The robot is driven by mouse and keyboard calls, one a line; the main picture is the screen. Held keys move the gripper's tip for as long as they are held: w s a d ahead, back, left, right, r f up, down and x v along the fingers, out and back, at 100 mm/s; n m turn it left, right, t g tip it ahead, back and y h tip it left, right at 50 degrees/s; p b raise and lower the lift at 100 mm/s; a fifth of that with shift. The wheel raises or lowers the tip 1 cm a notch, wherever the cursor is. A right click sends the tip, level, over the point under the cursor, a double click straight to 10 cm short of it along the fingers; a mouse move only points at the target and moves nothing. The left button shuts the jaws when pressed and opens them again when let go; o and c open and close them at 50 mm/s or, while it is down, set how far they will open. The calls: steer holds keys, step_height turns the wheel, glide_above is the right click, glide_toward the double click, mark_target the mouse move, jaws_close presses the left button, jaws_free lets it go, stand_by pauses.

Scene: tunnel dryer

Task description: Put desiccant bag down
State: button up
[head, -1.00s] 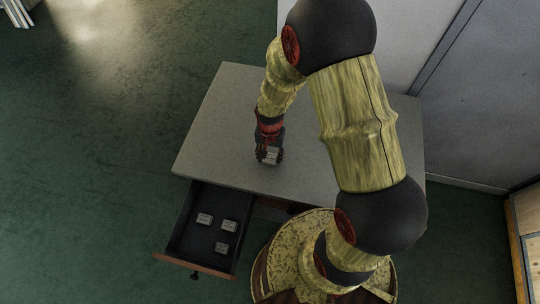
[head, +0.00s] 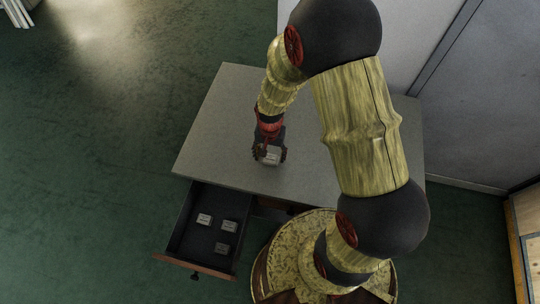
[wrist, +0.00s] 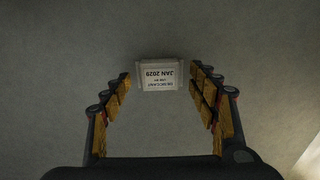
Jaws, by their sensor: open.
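A small white desiccant bag (wrist: 160,75) with printed text, including "JAN 2029", lies on the grey table top in the wrist view. It also shows in the head view (head: 271,158) below my gripper. My gripper (wrist: 162,80) is open, with one row of finger pads on each side of the bag and a gap visible at both sides. In the head view my gripper (head: 269,160) is low over the table (head: 225,125), near its front edge.
An open drawer (head: 180,239) below the table's front left holds several similar bags, one of them at its left (head: 204,219). The table top left of my arm is clear. A grey wall stands behind the table.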

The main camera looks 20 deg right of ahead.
step_height(320, 180, up, 11)
steer(key=p, duration=0.2)
step_height(320, 180, up, 17)
steer(key=n+t, duration=0.3)
glide_above(270, 158)
steer(key=s, duration=0.3)
steer(key=s+r+n+t, duration=0.2)
steer(key=s+r+n, duration=0.2)
steer(key=s+r, duration=0.7)
steer(key=shift+r+t, duration=0.2)
steer(key=shift+t, duration=0.1)
